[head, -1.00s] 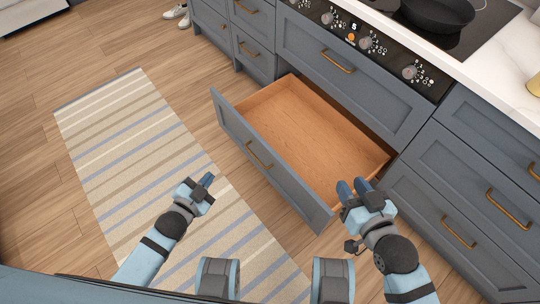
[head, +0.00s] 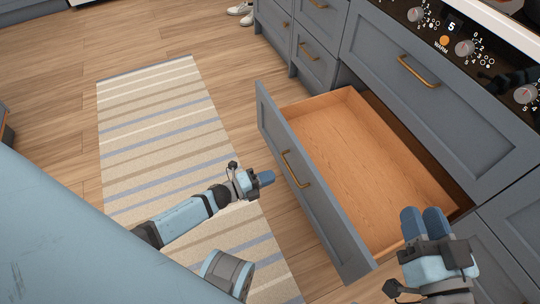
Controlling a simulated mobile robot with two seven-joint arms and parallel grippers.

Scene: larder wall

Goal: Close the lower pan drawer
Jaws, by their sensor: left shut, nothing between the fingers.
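The lower pan drawer (head: 335,225) is pulled well out from the blue-grey cabinet under the oven controls. Its wooden inside (head: 370,165) is empty. A brass handle (head: 294,169) runs along its front panel. My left gripper (head: 268,178) is shut and empty, just left of the drawer front, level with the handle and pointing toward it; I cannot tell whether it touches. My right gripper (head: 424,224) is by the drawer's near right end, overlapping its side in the picture. Its two blue fingers look close together, and whether they are shut is unclear.
A closed upper drawer (head: 430,90) with a brass handle sits above the open one. Closed drawers (head: 316,45) stand further left, and more cabinet fronts (head: 515,225) at right. A striped rug (head: 165,130) lies on the wooden floor before the drawer.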

